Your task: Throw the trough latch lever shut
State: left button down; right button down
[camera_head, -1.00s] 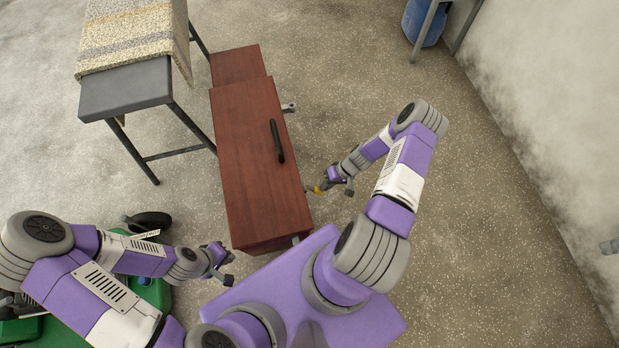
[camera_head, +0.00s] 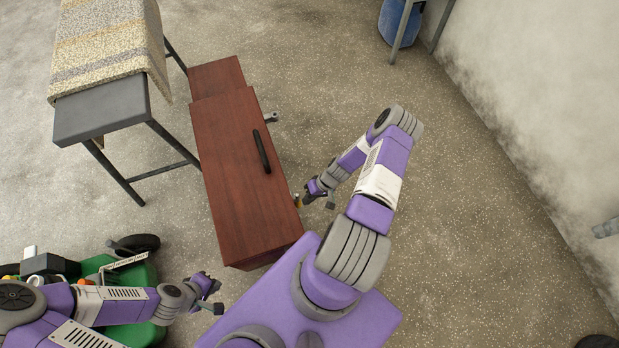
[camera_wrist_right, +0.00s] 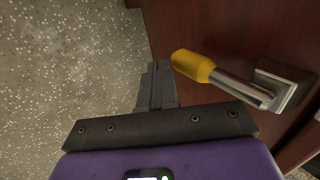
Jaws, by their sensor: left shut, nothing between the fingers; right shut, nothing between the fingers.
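The latch lever (camera_wrist_right: 215,77) has a yellow grip and a metal shank. The shank runs to a metal bracket on the side of the reddish-brown wooden trough. The trough (camera_head: 238,165) stands in front of me, and a bit of the yellow grip (camera_head: 296,200) shows at its right side. My right gripper (camera_head: 305,200) is shut and empty beside that side. In the right wrist view its closed fingertips (camera_wrist_right: 157,66) are just left of the yellow grip, with no clear contact. My left gripper (camera_head: 214,290) is shut and empty, left of the trough's near end.
A black handle (camera_head: 261,151) lies on the trough's top, and a small grey fitting (camera_head: 271,117) sticks out on the right. A metal table (camera_head: 100,110) with a cloth stands at left. A green machine (camera_head: 135,270) is at lower left.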

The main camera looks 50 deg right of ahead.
jog(key=shift+d, duration=0.1)
dwell(0.4)
jog(key=s+d, duration=0.6)
jog(key=d, duration=0.6)
jog(key=shift+d+p, duration=0.2)
jog(key=shift+p, duration=0.2)
